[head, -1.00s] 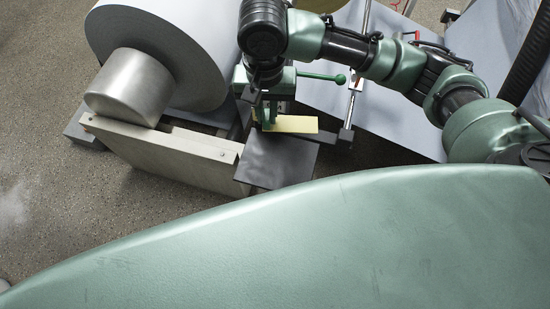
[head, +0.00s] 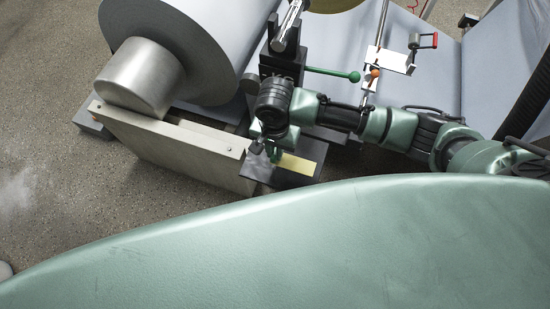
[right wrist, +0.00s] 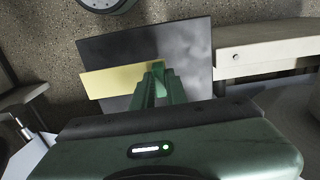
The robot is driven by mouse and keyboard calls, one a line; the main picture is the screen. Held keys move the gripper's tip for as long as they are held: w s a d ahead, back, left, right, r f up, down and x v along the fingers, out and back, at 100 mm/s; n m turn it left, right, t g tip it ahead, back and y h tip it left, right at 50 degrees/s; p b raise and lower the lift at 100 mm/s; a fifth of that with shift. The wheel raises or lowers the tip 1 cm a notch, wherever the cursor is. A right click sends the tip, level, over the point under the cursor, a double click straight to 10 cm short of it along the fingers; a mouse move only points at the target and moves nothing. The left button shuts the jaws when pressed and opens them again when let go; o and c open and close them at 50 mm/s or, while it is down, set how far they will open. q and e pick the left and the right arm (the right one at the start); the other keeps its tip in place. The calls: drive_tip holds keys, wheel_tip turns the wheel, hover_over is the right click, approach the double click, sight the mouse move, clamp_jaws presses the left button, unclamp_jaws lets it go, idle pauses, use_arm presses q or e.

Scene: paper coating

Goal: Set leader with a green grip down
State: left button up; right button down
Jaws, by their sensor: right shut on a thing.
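The leader is a pale yellow strip (head: 297,164) with a green grip at its left end. My right gripper (head: 274,153) is shut on the green grip. The strip lies over a dark square plate (head: 258,171) beside the end of the grey beam. In the right wrist view the yellow strip (right wrist: 115,80) reaches left from my fingers (right wrist: 160,78) across the dark plate (right wrist: 188,42). I cannot tell whether the strip touches the plate or is slightly above it. The grip is mostly hidden by my fingers. My left gripper is not in view.
A large white paper roll (head: 205,45) on a metal core stands behind the grey beam (head: 175,148). A green ball-ended lever (head: 335,73) sticks out behind my right arm. An orange knob (head: 374,72) and a red-handled tool (head: 428,41) are farther back right.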

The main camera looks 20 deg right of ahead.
wheel_tip(320, 180, down, 5)
drive_tip(key=shift+f+b, duration=0.1)
drive_tip(key=shift+b, duration=0.2)
drive_tip(key=c, duration=1.4)
unclamp_jaws()
drive_tip(key=shift+c, duration=0.2)
wheel_tip(320, 180, up, 12)
drive_tip(key=shift+r+p, duration=0.15)
drive_tip(key=shift+p, duration=0.7)
